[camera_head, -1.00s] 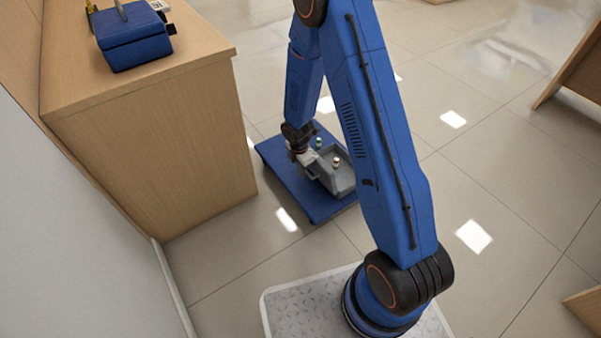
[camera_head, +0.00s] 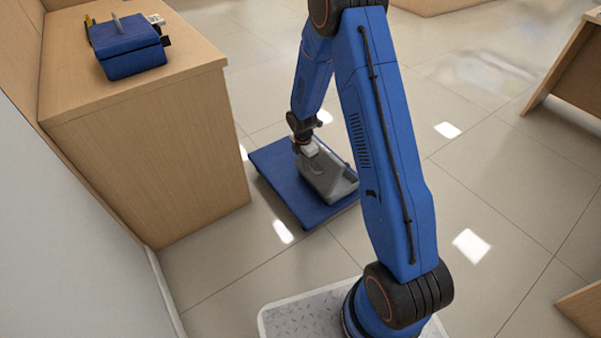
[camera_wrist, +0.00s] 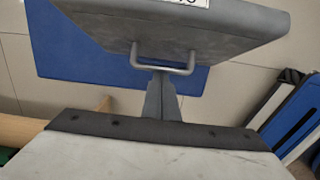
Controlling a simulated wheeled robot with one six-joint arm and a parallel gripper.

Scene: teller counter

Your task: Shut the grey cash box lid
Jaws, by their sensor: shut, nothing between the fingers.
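The grey cash box (camera_head: 345,190) sits on a low blue slab on the floor. Its grey lid (camera_head: 322,178) now covers the top, and the contents are hidden; whether it lies fully flat I cannot tell. In the wrist view the lid (camera_wrist: 200,22) fills the top, with a metal handle (camera_wrist: 190,70) and part of a white label. My gripper (camera_wrist: 161,76) is shut and empty, its fingertips right at the handle; contact is not clear. In the head view my gripper (camera_head: 314,160) is at the far left side of the box.
The blue slab (camera_head: 275,165) extends around the box. A wooden counter (camera_head: 150,165) stands to the left, carrying a blue box (camera_head: 130,58) with a handle. Tiled floor (camera_head: 480,190) is open to the right, with wooden furniture (camera_head: 565,85) at the right edge.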

